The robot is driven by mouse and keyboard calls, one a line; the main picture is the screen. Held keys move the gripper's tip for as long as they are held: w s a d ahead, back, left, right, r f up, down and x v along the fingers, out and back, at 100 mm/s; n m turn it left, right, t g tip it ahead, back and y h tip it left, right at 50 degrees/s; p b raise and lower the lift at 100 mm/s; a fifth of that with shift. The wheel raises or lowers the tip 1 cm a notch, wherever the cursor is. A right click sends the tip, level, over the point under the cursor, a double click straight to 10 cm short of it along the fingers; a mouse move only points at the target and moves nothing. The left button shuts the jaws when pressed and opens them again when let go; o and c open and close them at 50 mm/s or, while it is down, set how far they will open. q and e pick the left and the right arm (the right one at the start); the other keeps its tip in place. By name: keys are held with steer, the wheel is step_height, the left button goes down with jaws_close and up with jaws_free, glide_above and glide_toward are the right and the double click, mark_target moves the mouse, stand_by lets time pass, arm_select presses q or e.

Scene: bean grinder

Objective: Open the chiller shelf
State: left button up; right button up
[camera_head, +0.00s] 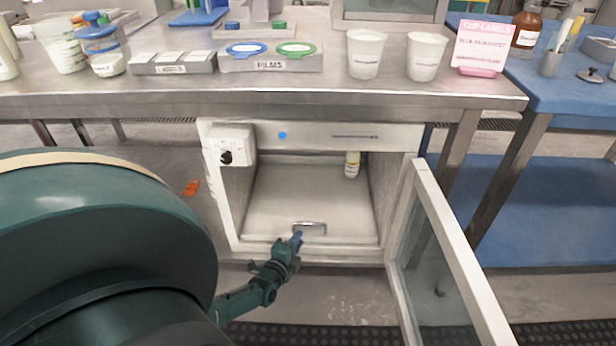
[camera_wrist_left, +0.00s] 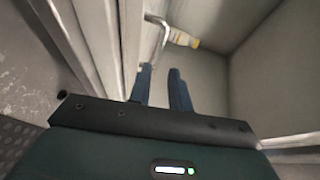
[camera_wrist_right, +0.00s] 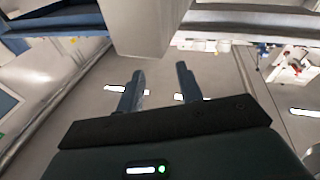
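The chiller (camera_head: 310,137) is a white cabinet under the steel table. Its glass door (camera_head: 437,255) stands wide open to the right. Inside, a pale shelf (camera_head: 300,195) has a small metal handle (camera_head: 318,225) at its front edge. My left gripper (camera_head: 297,237) is at the shelf front, just beside the handle's left end. In the left wrist view, its fingers (camera_wrist_left: 162,78) are a little apart and empty, and the handle (camera_wrist_left: 158,35) lies ahead of the tips. My right gripper (camera_wrist_right: 160,78) is open and empty, away from the chiller; the head view does not show it.
A small bottle with a pale yellow cap (camera_head: 352,164) stands at the shelf's back right. The steel table (camera_head: 250,100) above holds white cups (camera_head: 365,55), a lids-and-films tray (camera_head: 270,62) and a label stand (camera_head: 481,48). A blue table (camera_head: 570,90) stands at the right.

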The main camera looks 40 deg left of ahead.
mark_target(306, 240)
arm_select(q)
steer(key=b+x, duration=0.3)
steer(key=x, duration=0.3)
steer(key=shift+w+a+f, duration=0.1)
steer(key=shift+w+f, duration=0.05)
steer(key=shift+f, duration=0.1)
arm_select(e)
steer(key=shift+w+a+t+y, duration=0.2)
steer(key=shift+a+t+y, duration=0.1)
steer(key=shift+y, duration=0.2)
arm_select(q)
steer(key=shift+w+a+b, duration=0.2)
steer(key=shift+w+b, duration=0.3)
steer(key=shift+w, duration=0.1)
arm_select(e)
steer(key=shift+w+r+y, duration=0.1)
steer(key=shift+r+y, duration=0.2)
steer(key=shift+r, duration=0.25)
arm_select(q)
steer(key=shift+c, duration=0.3)
jaws_close()
steer(key=shift+r, duration=0.1)
